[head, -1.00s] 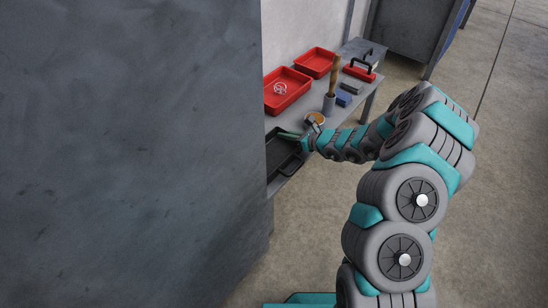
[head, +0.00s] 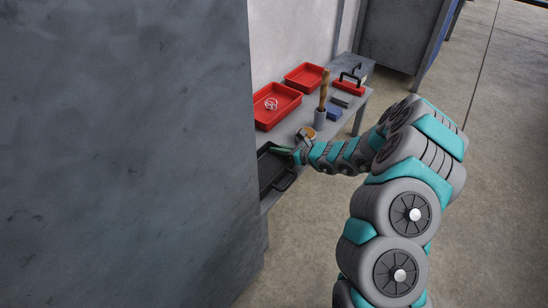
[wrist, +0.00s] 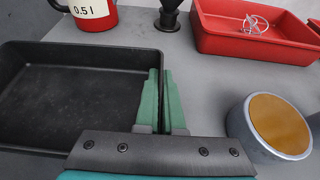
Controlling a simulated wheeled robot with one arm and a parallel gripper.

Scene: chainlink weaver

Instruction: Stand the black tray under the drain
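The black tray (wrist: 75,95) lies flat on the grey bench at the left of the wrist view. In the head view the black tray (head: 270,172) is partly hidden behind the large grey panel, and a handle shows on its near side. My gripper (wrist: 162,75) has its two green fingers on either side of the tray's right wall, one inside and one outside, with the wall tight between them. In the head view my gripper (head: 280,150) is at the tray's edge. No drain can be made out.
The grey panel (head: 120,150) blocks the left.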

